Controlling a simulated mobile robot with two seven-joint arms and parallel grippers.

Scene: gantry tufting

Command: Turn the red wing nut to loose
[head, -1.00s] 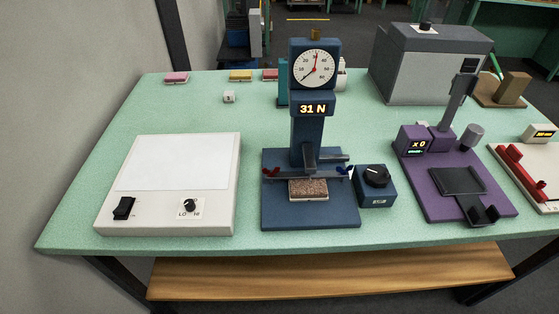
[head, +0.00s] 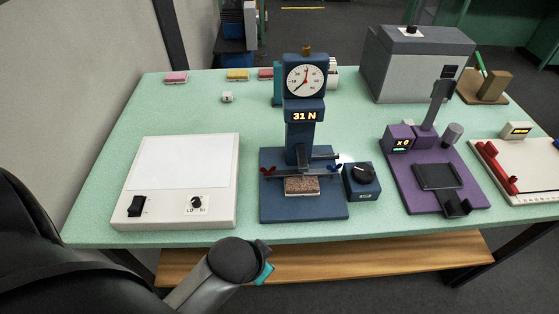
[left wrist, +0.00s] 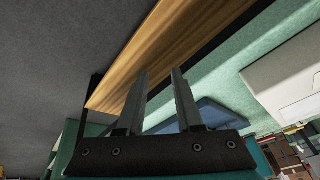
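The red wing nut (head: 268,171) is small and sits at the left end of the clamp bar on the blue gauge stand (head: 330,208). A blue wing nut (head: 335,169) is at the bar's right end. A brown tufted sample (head: 301,186) lies under the bar. My left arm reaches in from the lower left, its wrist in front of the table edge, below and apart from the stand. In the left wrist view my left gripper (left wrist: 160,73) is open and empty, its two fingers apart. My right gripper is not in view.
A white light box (head: 178,215) stands left of the stand. A dark blue knob box (head: 361,188) is close on its right, then a purple device (head: 437,198). A wooden shelf (head: 400,258) runs below the table's front edge. The green tabletop behind the light box is mostly clear.

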